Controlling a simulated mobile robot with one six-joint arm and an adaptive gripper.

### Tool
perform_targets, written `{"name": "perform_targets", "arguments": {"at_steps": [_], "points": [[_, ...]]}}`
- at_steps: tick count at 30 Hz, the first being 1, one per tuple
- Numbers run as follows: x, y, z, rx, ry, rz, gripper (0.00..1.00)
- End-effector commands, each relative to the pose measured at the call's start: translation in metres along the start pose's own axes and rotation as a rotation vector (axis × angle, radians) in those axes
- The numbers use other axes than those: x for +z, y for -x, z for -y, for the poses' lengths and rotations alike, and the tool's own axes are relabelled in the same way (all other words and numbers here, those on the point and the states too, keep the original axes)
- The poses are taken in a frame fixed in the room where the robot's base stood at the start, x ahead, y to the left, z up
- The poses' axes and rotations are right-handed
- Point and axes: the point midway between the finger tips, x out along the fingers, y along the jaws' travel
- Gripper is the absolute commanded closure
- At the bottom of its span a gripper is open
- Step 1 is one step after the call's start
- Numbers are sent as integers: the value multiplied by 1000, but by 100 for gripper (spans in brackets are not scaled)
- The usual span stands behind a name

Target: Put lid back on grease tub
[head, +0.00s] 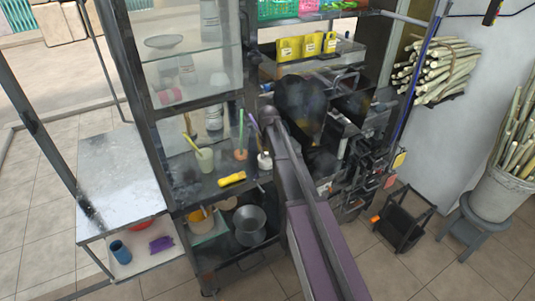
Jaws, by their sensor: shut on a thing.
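My arm reaches up from the bottom centre in front of the press. My gripper cannot be made out in the head view, so what it holds does not show. A small yellow-orange tub (200,219) stands on the lower shelf of the cart; it may be the grease tub, but it is too small to tell whether its top is open. A pale round piece (228,203) lies behind it to the right; I cannot tell whether it is a lid.
A metal pot (249,226) stands right of the tub. A yellow object (232,180) and cups sit on the shelf above. The dark press (340,130) is behind my arm. A stool (476,225) with a cane bucket (500,190) stands at right. Floor is open at front right.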

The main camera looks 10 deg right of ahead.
Motion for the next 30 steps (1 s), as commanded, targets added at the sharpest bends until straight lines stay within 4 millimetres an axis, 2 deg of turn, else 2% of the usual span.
{"name": "perform_targets", "arguments": {"at_steps": [11,12,15,24,27,28,30], "points": [[0,0,0,0,0,0,91],[0,0,0,0,0,0,63],[0,0,0,0,0,0,33],[0,0,-1,0,-1,0,32],[0,0,-1,0,-1,0,3],[0,0,-1,0,-1,0,0],[0,0,-1,0,-1,0,0]]}}
